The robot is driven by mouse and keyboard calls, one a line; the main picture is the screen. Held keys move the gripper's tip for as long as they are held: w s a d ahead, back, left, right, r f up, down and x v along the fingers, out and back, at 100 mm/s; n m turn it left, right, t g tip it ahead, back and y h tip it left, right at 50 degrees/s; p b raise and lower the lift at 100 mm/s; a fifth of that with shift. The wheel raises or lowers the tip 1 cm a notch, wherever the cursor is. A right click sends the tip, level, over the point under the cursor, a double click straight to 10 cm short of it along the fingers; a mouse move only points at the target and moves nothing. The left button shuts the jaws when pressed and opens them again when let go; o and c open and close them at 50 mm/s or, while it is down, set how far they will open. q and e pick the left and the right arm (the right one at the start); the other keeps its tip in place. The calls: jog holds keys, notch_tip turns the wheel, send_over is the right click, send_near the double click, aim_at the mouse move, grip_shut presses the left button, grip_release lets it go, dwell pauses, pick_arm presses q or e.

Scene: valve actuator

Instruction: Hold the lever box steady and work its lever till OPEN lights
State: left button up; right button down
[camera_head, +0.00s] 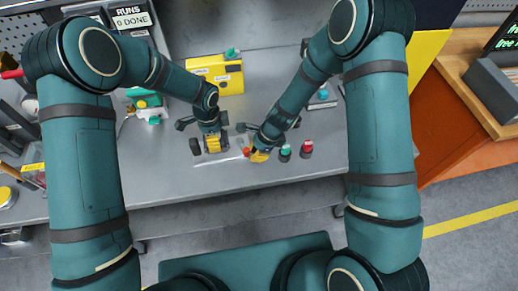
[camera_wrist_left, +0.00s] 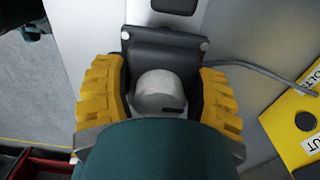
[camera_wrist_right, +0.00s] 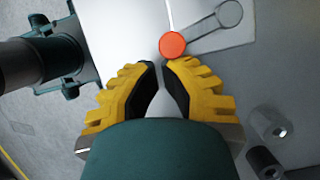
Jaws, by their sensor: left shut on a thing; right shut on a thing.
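The lever box (camera_wrist_left: 165,48) is a dark grey block with a pale round part, between the yellow fingers of my left gripper (camera_wrist_left: 166,72) in the left wrist view. In the head view my left gripper (camera_head: 213,143) is shut on it. A pale plate (camera_wrist_right: 120,25) shows in the right wrist view, with the lever's orange-red knob (camera_wrist_right: 172,44) and a pale rod. A grey lever outline (camera_wrist_right: 229,14) lies on the plate. My right gripper (camera_wrist_right: 160,66) is shut at the knob; its fingertips partly hide the contact. I cannot make out an OPEN light.
A green-topped piece (camera_head: 285,152) and a red-topped piece (camera_head: 306,148) stand right of my right gripper. A yellow box (camera_head: 220,74) stands behind on the grey bench. A cable (camera_wrist_left: 262,74) leaves the lever box. The bench front (camera_head: 190,185) is clear.

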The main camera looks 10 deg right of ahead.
jog(key=shift+s+a, duration=0.2)
jog(key=shift+a, duration=0.15)
jog(key=shift+d, duration=0.15)
dwell(0.3)
jog(key=shift+d, duration=0.3)
jog(key=d, duration=0.3)
jog(key=shift+s+d+r, duration=0.15)
jog(key=shift+d+r, duration=0.1)
jog(key=shift+r, duration=0.05)
jog(key=d+v, duration=0.1)
jog(key=v, duration=0.8)
jog(key=x, duration=0.9)
jog(key=shift+a+f, duration=0.15)
jog(key=shift+f, duration=0.2)
jog(key=a, duration=0.3)
jog(key=shift+w+a+f, duration=0.1)
jog(key=shift+w+a, duration=0.05)
jog(key=shift+w, duration=0.15)
jog(key=shift+w+a, duration=0.1)
jog(key=shift+a, duration=0.35)
